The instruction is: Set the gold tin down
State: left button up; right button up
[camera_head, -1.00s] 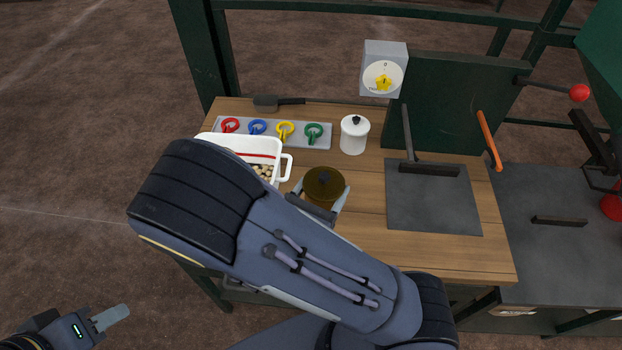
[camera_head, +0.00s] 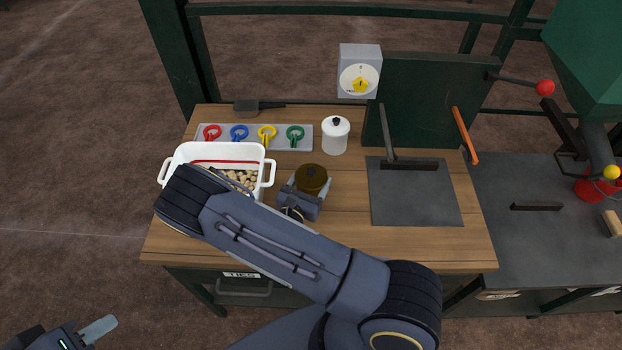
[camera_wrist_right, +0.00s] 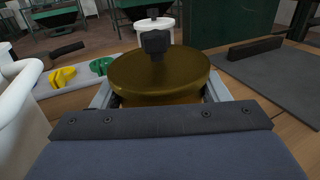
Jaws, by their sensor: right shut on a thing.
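The gold tin (camera_head: 312,178), with a dark knob on its lid, is between the fingers of my right gripper (camera_head: 309,190). In the right wrist view the gold tin (camera_wrist_right: 158,75) fills the middle, with a finger of the right gripper (camera_wrist_right: 158,98) on each side. The tin is upright over the wooden table (camera_head: 420,245); its underside is hidden, so I cannot tell whether it touches the wood. My left gripper (camera_head: 100,328) is at the bottom left, away from the table; only one finger shows clearly.
A white tub (camera_head: 168,172) with beige pieces stands left of the tin. A white canister (camera_head: 335,135) stands behind it. A grey strip (camera_head: 222,142) holds several coloured rings. A dark plate (camera_head: 415,205) lies to the right. Bare wood shows between tin and plate.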

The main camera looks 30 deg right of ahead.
jog(key=shift+f, duration=0.1)
jog(key=shift+f, duration=0.2)
jog(key=o, duration=1.3)
